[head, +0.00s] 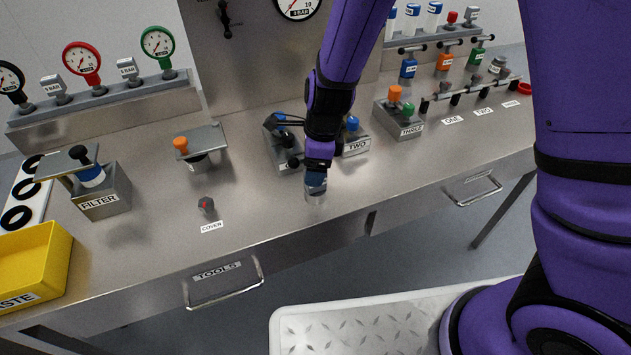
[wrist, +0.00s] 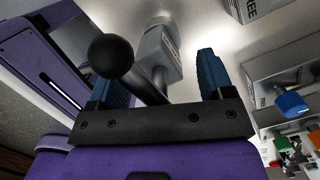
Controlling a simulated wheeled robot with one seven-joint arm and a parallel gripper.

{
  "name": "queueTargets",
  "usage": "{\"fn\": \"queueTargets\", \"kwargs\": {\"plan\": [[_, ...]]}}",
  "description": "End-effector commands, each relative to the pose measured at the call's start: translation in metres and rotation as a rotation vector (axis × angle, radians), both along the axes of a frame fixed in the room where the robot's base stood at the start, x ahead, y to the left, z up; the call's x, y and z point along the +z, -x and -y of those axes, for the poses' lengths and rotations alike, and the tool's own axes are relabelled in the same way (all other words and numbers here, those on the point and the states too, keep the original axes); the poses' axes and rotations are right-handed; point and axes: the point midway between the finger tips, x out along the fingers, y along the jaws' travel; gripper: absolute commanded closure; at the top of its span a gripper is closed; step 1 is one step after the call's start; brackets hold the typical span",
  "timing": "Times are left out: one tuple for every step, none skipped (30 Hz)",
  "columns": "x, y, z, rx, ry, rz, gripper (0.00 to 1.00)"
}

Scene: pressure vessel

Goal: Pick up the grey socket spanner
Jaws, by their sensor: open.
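A grey part, seemingly the spanner (head: 315,197), shows just under the fingertips.
Block THREE (head: 399,120) is to the right. A small red-marked knob (head: 207,205) by the COVER label is to the left. Bare bench lies between it and my gripper.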

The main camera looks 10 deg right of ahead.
Motion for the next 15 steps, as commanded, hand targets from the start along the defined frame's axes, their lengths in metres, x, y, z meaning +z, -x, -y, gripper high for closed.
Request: {"fn": "queueTargets", "kwargs": {"plan": [[0.0001, 0.0, -0.0001, 0.0, 0.0, 0.0, 0.26], [0.0002, 0.0, -0.0001, 0.0, 0.0, 0.0, 0.33], [0.0002, 0.0, -0.0001, 0.0, 0.0, 0.0, 0.42], [0.0002, 0.0, -0.0001, 0.0, 0.0, 0.0, 0.49], [0.0002, 0.0, -0.0001, 0.0, 0.0, 0.0, 0.56], [0.0003, 0.0, -0.0001, 0.0, 0.0, 0.0, 0.65], [0.0003, 0.0, -0.0001, 0.0, 0.0, 0.0, 0.72], [0.0003, 0.0, -0.0001, 0.0, 0.0, 0.0, 0.79], [0.0003, 0.0, -0.0001, 0.0, 0.0, 0.0, 0.88], [0.0003, 0.0, -0.0001, 0.0, 0.0, 0.0, 0.95], [0.0003, 0.0, -0.0001, 0.0, 0.0, 0.0, 1.0], [0.0003, 0.0, -0.0001, 0.0, 0.0, 0.0, 1.0], [0.0007, -0.0002, -0.0003, 0.0, -0.001, 0.001, 1.0], [0.0007, -0.0002, -0.0003, 0.0, -0.001, 0.001, 1.0], [0.0007, -0.0002, -0.0003, 0.0, -0.001, 0.001, 1.0]]}}
